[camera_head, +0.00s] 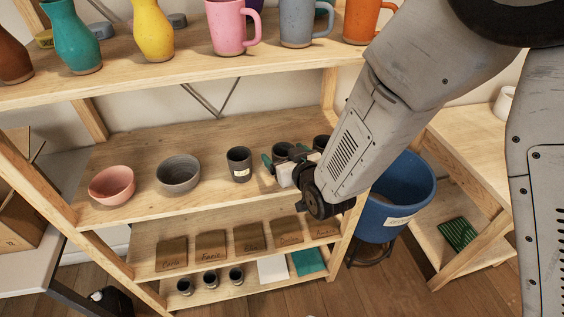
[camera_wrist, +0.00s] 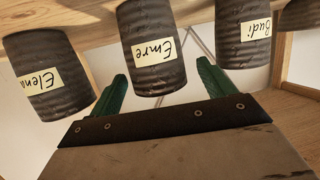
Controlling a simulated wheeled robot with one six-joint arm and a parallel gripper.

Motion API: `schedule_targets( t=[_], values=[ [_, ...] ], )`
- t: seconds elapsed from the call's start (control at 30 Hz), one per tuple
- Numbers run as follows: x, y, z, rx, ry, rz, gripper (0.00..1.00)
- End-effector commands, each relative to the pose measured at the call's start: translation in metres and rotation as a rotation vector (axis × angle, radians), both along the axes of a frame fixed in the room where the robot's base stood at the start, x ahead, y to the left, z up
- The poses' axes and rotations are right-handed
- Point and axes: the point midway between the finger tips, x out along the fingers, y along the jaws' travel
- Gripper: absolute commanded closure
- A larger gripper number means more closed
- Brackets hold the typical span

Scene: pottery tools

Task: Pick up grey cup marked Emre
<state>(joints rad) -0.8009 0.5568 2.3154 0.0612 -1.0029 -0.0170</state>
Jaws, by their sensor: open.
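The grey cup marked Emre (camera_wrist: 152,50) is the middle of three dark grey ribbed cups in the wrist view, which shows the shelf upside down. It stands upright, its label facing my gripper. My gripper (camera_wrist: 163,78) is open, its two green fingers pointing at the Emre cup, one toward each side, with nothing held. In the head view the middle cup (camera_head: 283,150) is partly hidden behind my gripper (camera_head: 284,158). I cannot tell from the pictures whether the fingers touch it.
Cups marked Elena (camera_wrist: 47,75) and Budi (camera_wrist: 243,35) flank it closely. A grey bowl (camera_head: 178,174) and a pink bowl (camera_head: 111,186) share the shelf (camera_head: 205,207). Mugs, such as a pink one (camera_head: 228,28), stand on the shelf above. A blue bucket (camera_head: 400,195) stands right.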

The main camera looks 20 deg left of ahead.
Motion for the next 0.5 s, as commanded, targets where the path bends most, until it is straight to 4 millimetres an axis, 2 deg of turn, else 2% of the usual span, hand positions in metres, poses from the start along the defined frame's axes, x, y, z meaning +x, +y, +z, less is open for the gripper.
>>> schedule_targets(
  t=[0.1,0.37,0.5],
  values=[
    [0.0082,0.0071,-0.0043,-0.001,0.001,0.000,0.18],
    [0.0100,0.0085,-0.0046,-0.002,0.001,-0.001,0.18],
    [0.0099,0.0085,-0.0045,-0.002,0.001,-0.001,0.57]
  ],
)
